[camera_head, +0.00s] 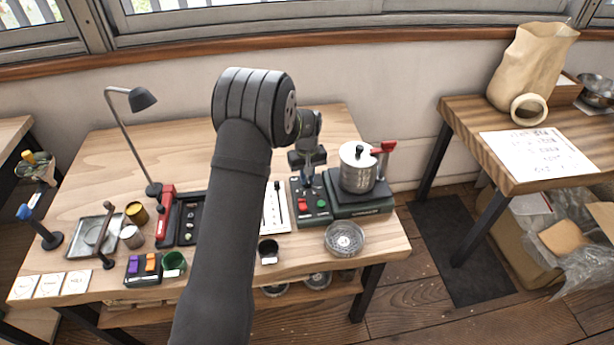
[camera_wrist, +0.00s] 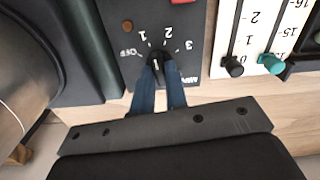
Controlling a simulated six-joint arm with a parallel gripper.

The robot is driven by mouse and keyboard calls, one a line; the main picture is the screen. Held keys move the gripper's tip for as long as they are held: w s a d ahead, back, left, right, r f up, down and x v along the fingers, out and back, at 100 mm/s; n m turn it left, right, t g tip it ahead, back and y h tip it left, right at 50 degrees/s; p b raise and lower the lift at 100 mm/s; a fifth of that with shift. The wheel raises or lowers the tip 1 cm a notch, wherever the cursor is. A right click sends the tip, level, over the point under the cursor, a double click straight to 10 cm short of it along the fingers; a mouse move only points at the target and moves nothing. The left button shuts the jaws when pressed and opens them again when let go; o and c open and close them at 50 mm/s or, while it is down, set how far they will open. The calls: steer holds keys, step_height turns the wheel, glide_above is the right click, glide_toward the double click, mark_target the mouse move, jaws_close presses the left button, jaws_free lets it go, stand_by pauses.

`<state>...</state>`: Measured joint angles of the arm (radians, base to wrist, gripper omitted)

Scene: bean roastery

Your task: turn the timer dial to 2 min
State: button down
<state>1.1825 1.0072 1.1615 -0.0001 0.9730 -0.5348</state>
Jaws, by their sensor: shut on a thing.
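The timer dial (camera_wrist: 156,56) is a small dark knob on a dark control panel (camera_wrist: 125,12), with OFF, 1, 2 and 3 printed around it. Its pale pointer mark appears to face the 1–2 side, but the exact setting is too small to tell. My gripper (camera_wrist: 159,72) has its two blue fingers shut on the dial, one on each side. In the head view my gripper (camera_head: 308,170) reaches down at the back of the control panel (camera_head: 312,209), and the dial is hidden there.
A metal pot (camera_head: 357,170) with a red handle stands on a dark unit right of the panel. A white slider board (camera_head: 276,213) lies close on the left. A glass dish (camera_head: 344,238) sits at the front edge. The back left tabletop is clear.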

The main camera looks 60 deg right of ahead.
mark_target(307, 179)
steer(key=m, duration=0.5)
steer(key=shift+m, duration=0.3)
stand_by(0.4)
steer(key=c, duration=1.4)
jaws_free()
steer(key=shift+c, duration=0.2)
step_height(307, 179, up, 18)
steer(key=shift+f, duration=0.25)
